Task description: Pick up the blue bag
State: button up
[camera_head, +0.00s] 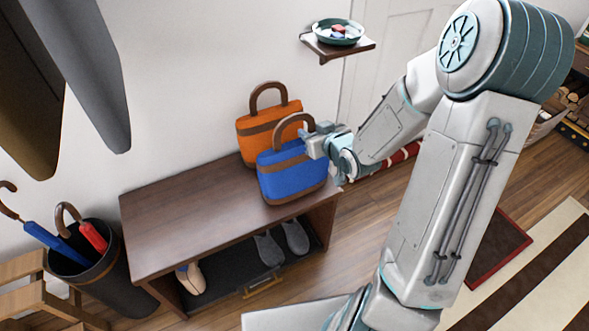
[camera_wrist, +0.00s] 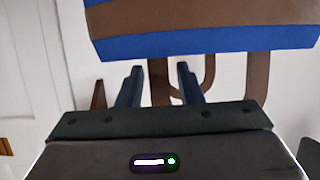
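The blue bag (camera_head: 292,178) has a brown band and an arched brown handle (camera_head: 292,122). It stands upright near the right end of a dark wooden bench. My gripper (camera_head: 308,141) is at the right side of its handle, just above the bag's top. In the wrist view the blue bag (camera_wrist: 205,42) fills the top of the picture. There my gripper (camera_wrist: 160,82) has its two fingers apart, with one brown leg of the handle between them. Gaps show on both sides of that leg, so the fingers appear not to be closed on it.
An orange bag (camera_head: 268,122) stands right behind the blue bag, by the wall. The bench (camera_head: 180,215) is bare to the left, with shoes (camera_head: 270,248) below. A small wall shelf (camera_head: 322,47) holds a bowl. An umbrella stand (camera_head: 105,275) is at the lower left.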

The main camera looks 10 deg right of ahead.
jog(key=x, duration=0.2)
jog(key=shift+w+f, duration=0.1)
jog(key=shift+w, duration=0.15)
grip_shut()
dwell(1.2)
